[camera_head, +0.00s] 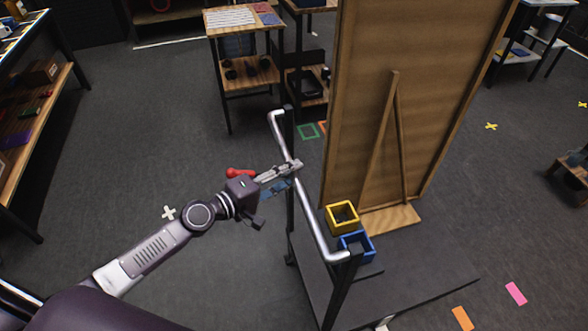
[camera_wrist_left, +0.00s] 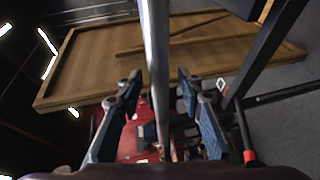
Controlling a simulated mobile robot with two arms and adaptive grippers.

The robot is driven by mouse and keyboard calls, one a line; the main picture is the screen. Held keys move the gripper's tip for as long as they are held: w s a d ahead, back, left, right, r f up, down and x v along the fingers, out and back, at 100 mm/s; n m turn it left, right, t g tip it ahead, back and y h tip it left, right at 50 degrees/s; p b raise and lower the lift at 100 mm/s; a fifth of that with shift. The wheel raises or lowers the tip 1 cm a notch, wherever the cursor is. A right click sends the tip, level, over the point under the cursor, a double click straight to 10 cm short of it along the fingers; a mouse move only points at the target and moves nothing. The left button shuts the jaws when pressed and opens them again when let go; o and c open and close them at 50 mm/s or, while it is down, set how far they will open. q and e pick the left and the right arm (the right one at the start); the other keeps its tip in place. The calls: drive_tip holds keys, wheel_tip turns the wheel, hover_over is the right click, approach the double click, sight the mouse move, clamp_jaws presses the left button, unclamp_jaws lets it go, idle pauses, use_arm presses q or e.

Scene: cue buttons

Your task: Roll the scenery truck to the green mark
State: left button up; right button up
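The scenery truck is a dark low platform (camera_head: 400,284) with a tall brown scenery flat (camera_head: 400,90) and a metal push bar (camera_head: 312,212) on dark posts. My left gripper (camera_head: 292,167) is at the push bar's middle. In the left wrist view the bar (camera_wrist_left: 155,50) runs between its two spread fingers (camera_wrist_left: 158,82), with gaps on both sides. A green square outline (camera_head: 308,131) lies on the floor beyond the truck, left of the flat. My right gripper is not in view.
A yellow open box (camera_head: 342,217) and a blue one (camera_head: 357,244) are at the truck's near end. A wooden shelf table (camera_head: 243,70) stands behind the green outline. Orange (camera_head: 462,318) and pink (camera_head: 516,293) marks lie at right. Floor at left is mostly clear.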

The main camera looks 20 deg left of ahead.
use_arm(q)
drive_tip(key=shift+w+d, duration=0.3)
drive_tip(key=shift+w, duration=0.1)
drive_tip(key=shift+w+f, duration=0.1)
drive_tip(key=shift+c, duration=1.8)
drive_tip(key=c, duration=0.5)
clamp_jaws()
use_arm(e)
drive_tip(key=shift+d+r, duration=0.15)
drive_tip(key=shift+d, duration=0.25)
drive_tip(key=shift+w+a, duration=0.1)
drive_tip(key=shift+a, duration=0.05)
